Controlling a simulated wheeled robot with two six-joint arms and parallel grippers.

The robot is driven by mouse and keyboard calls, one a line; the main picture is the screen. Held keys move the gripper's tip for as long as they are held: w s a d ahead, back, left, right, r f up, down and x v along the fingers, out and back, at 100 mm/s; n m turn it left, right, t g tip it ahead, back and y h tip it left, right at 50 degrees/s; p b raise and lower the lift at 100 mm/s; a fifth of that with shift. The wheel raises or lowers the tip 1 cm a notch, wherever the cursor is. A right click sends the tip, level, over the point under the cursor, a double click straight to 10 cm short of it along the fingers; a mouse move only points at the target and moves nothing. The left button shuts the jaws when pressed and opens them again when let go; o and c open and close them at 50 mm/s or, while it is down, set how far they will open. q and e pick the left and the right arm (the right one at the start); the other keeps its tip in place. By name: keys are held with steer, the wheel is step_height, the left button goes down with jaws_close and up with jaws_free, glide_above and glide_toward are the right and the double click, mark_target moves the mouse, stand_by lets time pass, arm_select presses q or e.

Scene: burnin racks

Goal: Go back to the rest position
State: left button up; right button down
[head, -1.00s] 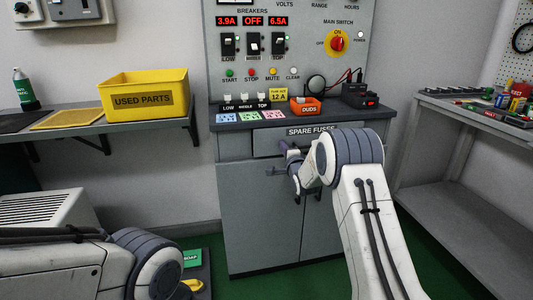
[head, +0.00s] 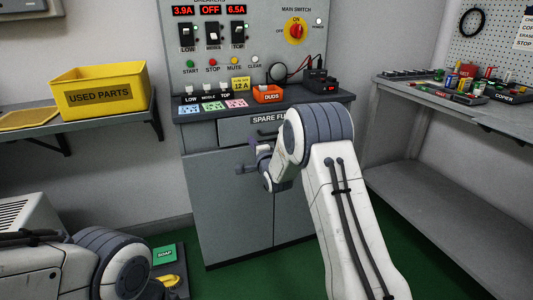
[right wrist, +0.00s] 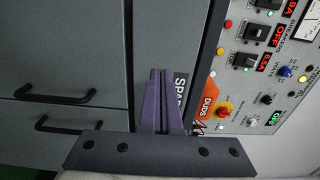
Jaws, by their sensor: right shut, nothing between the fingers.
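My right arm reaches up from the bottom of the head view to the front of the grey cabinet (head: 228,210). Its gripper (head: 250,157) is partly hidden by my own wrist and sits in front of the cabinet, just below the "SPARE FUSES" drawer (head: 235,132). In the right wrist view, the purple fingers (right wrist: 158,75) are together with nothing between them, beside the part-hidden drawer label (right wrist: 180,92). I cannot tell whether they touch the cabinet. My left arm lies folded at the lower left of the head view; its gripper is out of view.
The breaker panel (head: 268,50) stands above the cabinet, with the orange "DUDS" bin (head: 268,94) on the ledge. A yellow "USED PARTS" bin (head: 100,91) is on the left shelf. A grey workbench (head: 450,105) stands at right. Green floor lies between.

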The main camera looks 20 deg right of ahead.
steer(key=s, duration=0.8)
steer(key=s+a+f+n+g+y, duration=0.2)
steer(key=s+a+n+g, duration=0.85)
steer(key=s+a, duration=0.6)
steer(key=s+a+f+n+g+h, duration=0.15)
steer(key=s+n+g, duration=0.55)
steer(key=s+n, duration=1.35)
steer(key=s+r+m+p, duration=0.3)
steer(key=s+r+p, duration=0.1)
steer(key=r+p, duration=1)
steer(key=s+r+m+p, duration=0.2)
steer(key=s+r+p, duration=0.2)
steer(key=r+p, duration=1.1)
steer(key=shift+m+p, duration=0.4)
steer(key=shift+g, duration=0.25)
